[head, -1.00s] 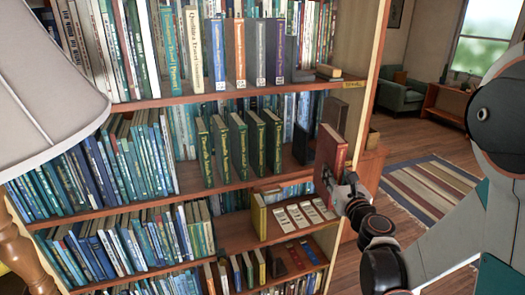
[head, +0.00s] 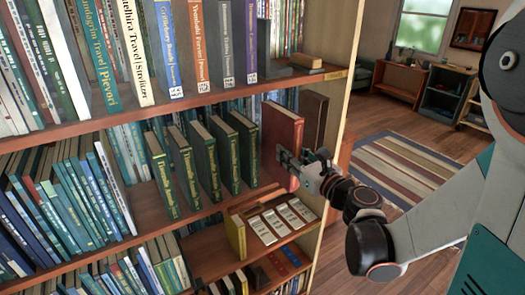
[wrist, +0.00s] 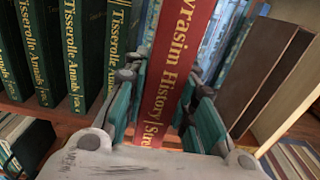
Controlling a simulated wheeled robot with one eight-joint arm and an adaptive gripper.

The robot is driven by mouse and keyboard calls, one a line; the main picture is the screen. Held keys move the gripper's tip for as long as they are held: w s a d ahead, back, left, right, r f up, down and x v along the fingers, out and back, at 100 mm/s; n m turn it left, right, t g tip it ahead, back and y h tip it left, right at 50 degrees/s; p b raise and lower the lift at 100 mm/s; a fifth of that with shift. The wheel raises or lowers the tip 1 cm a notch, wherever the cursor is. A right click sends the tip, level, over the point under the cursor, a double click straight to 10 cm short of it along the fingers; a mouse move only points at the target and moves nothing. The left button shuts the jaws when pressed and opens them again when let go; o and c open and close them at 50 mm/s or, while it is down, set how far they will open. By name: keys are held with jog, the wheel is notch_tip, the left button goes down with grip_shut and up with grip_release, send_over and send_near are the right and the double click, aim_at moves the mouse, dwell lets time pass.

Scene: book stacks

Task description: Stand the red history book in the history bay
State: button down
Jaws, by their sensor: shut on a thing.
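The red history book (head: 282,138) is upright in my gripper (head: 287,166), spine towards me. It is at the middle shelf (head: 215,207), right of a row of green books (head: 203,160) and left of a dark brown upright piece (head: 314,118). In the wrist view, the red spine (wrist: 180,65) reads "…yrasim History" and leans slightly. My gripper's teal pads (wrist: 166,108) are shut on both sides of it. There is a gap between it and the green books (wrist: 82,50). I cannot tell whether its bottom touches the board.
The upper shelf holds several labelled books (head: 200,45) and a small yellow tag (head: 335,75). A lower shelf holds a yellow book (head: 236,236) and pale cards (head: 280,224). The bookcase's right side panel (head: 343,110) stands close to my arm. Open floor and a striped rug (head: 405,180) lie right.

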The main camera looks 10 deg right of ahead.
aim_at(268, 148)
jog(key=b+x, duration=0.1)
jog(key=x, duration=0.9)
jog(key=shift+w+a+b, duration=0.15)
jog(key=shift+w+b, duration=0.15)
jog(key=shift+w, duration=0.1)
notch_tip(268, 148, down, 4)
jog(key=shift+w+r+b, duration=0.1)
jog(key=shift+r+b, duration=0.05)
jog(key=shift+b, duration=0.7)
jog(key=c, duration=1.8)
grip_release()
jog(key=o, duration=0.5)
